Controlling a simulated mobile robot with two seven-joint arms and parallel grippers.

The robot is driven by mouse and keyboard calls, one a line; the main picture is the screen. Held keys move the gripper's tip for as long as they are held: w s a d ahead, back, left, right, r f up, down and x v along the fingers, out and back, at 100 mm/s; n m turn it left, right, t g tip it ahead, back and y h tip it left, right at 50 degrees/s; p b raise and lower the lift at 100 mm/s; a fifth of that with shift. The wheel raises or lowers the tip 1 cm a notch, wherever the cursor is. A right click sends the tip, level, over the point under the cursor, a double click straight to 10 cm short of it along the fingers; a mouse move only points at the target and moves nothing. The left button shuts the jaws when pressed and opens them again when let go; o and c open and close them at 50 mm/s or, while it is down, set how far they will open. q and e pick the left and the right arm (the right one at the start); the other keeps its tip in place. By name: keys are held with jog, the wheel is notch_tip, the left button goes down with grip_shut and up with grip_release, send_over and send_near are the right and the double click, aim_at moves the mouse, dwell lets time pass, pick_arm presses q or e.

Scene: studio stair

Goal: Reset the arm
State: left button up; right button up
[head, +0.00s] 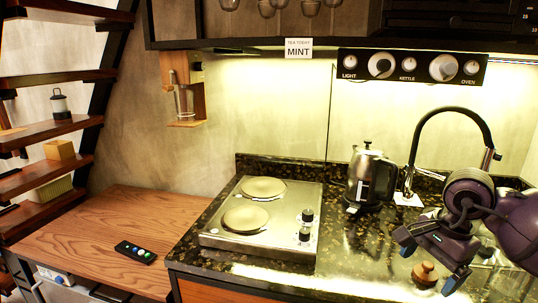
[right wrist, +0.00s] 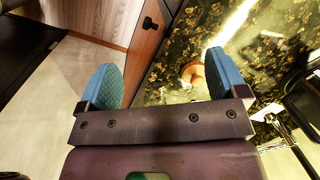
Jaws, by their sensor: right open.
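My right gripper (head: 430,264) is at the right of the head view, above the front of the dark speckled counter (head: 375,262). Its two blue-padded fingers are spread wide in the right wrist view (right wrist: 163,78), with nothing between them in its grasp. A small round brown object with a knob (head: 425,274) is on the counter below the gripper. It also shows in the right wrist view (right wrist: 192,73), beyond the fingers. Part of the sink area is hidden behind my right arm. My left gripper is in neither view.
A steel kettle (head: 368,178) stands beside the black curved faucet (head: 446,112). A two-plate hob (head: 262,212) sits on the counter. A remote (head: 135,252) lies on the wooden surface (head: 95,230) at left. Shelf-like stair treads (head: 50,130) rise at far left.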

jog(key=w+a+r+m+t+y, duration=0.1)
jog(key=a+r+m+t+y, duration=0.1)
jog(key=a+r+m+y, duration=0.45)
jog(key=w+a+r+m+t+y, duration=0.2)
jog(key=a+r+m+y, duration=0.1)
jog(key=a+m+y, duration=0.6)
jog(key=w+d+f+m+t+h, duration=0.1)
jog(key=d+f+m+t+h, duration=0.3)
jog(key=m+t, duration=0.55)
jog(key=w+d+f+m+t+h, duration=0.2)
jog(key=d+f+m+t+h, duration=0.3)
jog(key=m, duration=0.9)
jog(key=s+d+f+m+g+h, duration=0.1)
jog(key=s+f+m+h, duration=0.15)
jog(key=f+m, duration=0.35)
jog(key=s+d+f+m+g+h, duration=0.1)
jog(key=s+f+m+g+h, duration=0.15)
jog(key=f+m, duration=0.4)
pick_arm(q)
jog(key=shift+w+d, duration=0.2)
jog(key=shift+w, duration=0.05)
pick_arm(e)
jog(key=s+d+f+m+g+h, duration=0.2)
jog(key=s+f+m, duration=0.4)
jog(key=s+f, duration=1.3)
jog(key=s+g+h, duration=0.1)
jog(key=s+g, duration=0.1)
jog(key=s, duration=0.1)
jog(key=shift+f+g, duration=0.4)
